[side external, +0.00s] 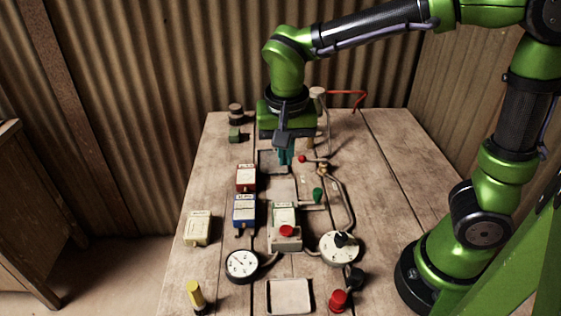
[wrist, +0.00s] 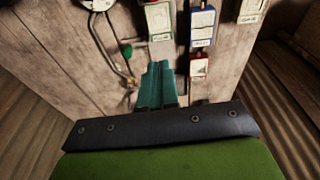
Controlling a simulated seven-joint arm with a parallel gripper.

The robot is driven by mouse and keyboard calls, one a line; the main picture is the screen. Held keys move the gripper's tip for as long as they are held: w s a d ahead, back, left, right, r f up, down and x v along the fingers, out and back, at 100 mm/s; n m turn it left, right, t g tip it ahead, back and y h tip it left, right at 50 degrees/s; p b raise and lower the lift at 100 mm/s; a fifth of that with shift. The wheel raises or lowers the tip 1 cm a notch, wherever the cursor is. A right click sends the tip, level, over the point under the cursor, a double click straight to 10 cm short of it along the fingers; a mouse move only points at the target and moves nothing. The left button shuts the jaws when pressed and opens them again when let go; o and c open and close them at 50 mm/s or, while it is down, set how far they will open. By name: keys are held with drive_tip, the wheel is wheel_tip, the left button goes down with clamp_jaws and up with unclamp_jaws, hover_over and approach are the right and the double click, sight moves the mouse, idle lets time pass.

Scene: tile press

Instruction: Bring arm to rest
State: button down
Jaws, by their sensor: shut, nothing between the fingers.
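My green arm reaches over the wooden table (side external: 400,165) from the right. My gripper (side external: 286,160) points down above the far middle part of the table, with its teal fingers together and nothing between them. In the wrist view the teal fingers (wrist: 158,72) also show closed side by side, with the table surface beyond them. How high the fingertips are above the table is hard to tell.
A red box (side external: 246,178), a blue box (side external: 244,212) and a cream box (side external: 198,228) stand left of centre. A press unit with a red button (side external: 286,231), a gauge (side external: 242,265), a dial (side external: 340,247) and a tray (side external: 289,296) are nearer. The table's right side is mostly clear.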

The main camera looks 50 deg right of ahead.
drive_tip(key=s+d+r+n+t+y, duration=0.3)
drive_tip(key=s+d+r+n+t, duration=0.1)
drive_tip(key=s, duration=0.5)
drive_tip(key=shift+d+r+n+t, duration=0.3)
drive_tip(key=shift+d+t, duration=0.6)
drive_tip(key=shift+d, duration=0.3)
